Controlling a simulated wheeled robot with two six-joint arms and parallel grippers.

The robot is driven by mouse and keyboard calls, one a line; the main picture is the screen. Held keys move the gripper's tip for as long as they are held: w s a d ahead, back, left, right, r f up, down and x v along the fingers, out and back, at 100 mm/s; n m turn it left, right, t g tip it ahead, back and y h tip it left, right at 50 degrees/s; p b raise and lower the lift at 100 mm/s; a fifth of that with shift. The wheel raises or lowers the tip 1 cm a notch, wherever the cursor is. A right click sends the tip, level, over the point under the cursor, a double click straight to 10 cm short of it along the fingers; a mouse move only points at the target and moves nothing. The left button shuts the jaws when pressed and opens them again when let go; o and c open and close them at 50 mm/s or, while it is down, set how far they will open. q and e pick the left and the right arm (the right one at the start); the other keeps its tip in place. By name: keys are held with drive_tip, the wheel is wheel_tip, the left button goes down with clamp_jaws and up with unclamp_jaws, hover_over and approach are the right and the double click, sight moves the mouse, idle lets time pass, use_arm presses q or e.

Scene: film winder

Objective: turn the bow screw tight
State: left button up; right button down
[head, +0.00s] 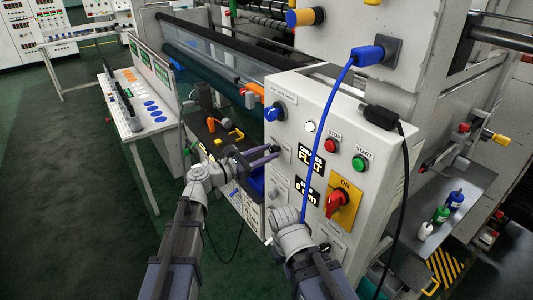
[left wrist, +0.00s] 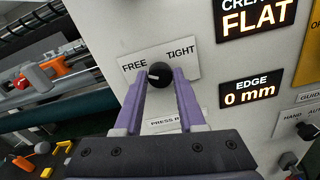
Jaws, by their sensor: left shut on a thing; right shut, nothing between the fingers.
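The bow screw is a small black knob (left wrist: 159,74) on the white panel, with a "FREE" label to its left and "TIGHT" to its right. A pale mark shows on its face, low and toward the left. My left gripper (left wrist: 159,80) has its two purple fingers closed on the knob from either side. In the head view my left gripper (head: 271,154) reaches the panel's left side and covers the knob. My right gripper (head: 287,217) is lower, in front of the panel, shut and empty; its fingers are hard to make out.
The control panel (head: 336,112) has a "FLAT" display (left wrist: 248,21), a "0 mm" display (left wrist: 249,93), stop (head: 330,145) and start (head: 359,162) buttons, and a red switch (head: 337,203). A blue cable (head: 328,115) hangs across its front. A side table (head: 136,121) stands left.

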use_arm(q)
clamp_jaws()
drive_tip(key=m, duration=0.5)
drive_tip(key=shift+m, duration=0.4)
drive_tip(key=m, duration=0.6)
drive_tip(key=shift+s+f, duration=0.1)
drive_tip(key=m, duration=0.6)
drive_tip(key=shift+m, duration=0.3)
drive_tip(key=m, duration=0.5)
drive_tip(key=shift+f, duration=0.1)
drive_tip(key=shift+m, duration=0.5)
drive_tip(key=o, duration=1.1)
unclamp_jaws()
